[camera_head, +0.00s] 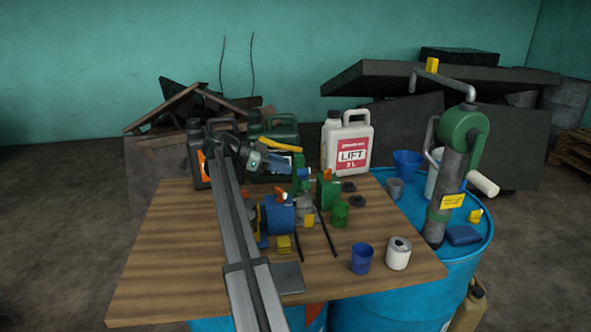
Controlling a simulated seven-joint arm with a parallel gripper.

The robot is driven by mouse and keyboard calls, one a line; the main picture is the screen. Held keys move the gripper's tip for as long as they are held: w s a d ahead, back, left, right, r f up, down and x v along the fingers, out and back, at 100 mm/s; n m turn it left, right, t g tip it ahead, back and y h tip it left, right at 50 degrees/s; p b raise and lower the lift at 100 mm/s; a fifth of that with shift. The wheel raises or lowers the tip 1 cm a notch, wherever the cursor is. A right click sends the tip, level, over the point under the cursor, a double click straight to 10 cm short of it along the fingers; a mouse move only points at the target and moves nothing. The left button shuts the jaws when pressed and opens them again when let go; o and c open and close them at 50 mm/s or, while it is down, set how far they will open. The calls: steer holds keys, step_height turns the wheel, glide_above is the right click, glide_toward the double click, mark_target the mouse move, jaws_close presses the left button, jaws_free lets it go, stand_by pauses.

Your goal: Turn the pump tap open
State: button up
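I cannot tell for certain which part is the pump tap. A blue pump-like body (278,216) lies on the wooden table, with a small orange lever (282,197) above it. A tall hand pump (450,165) with a green head, grey crank and yellow label stands upright on the blue drum at right. My arm reaches from the bottom over the table. My gripper (268,163) is at its far end, above the table behind the blue body and well left of the hand pump. Its fingers are too small and cluttered to tell whether they are open or shut.
The wooden table (170,270) is clear at front left. A white LIFT canister (347,145), a dark canister (197,155) and a green can (328,190) stand on it. A blue cup (361,258) and white roll (398,253) are at front right. The blue drum (400,300) adjoins the table.

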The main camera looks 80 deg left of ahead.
mark_target(304, 173)
steer(key=shift+x, duration=2.45)
jaws_close()
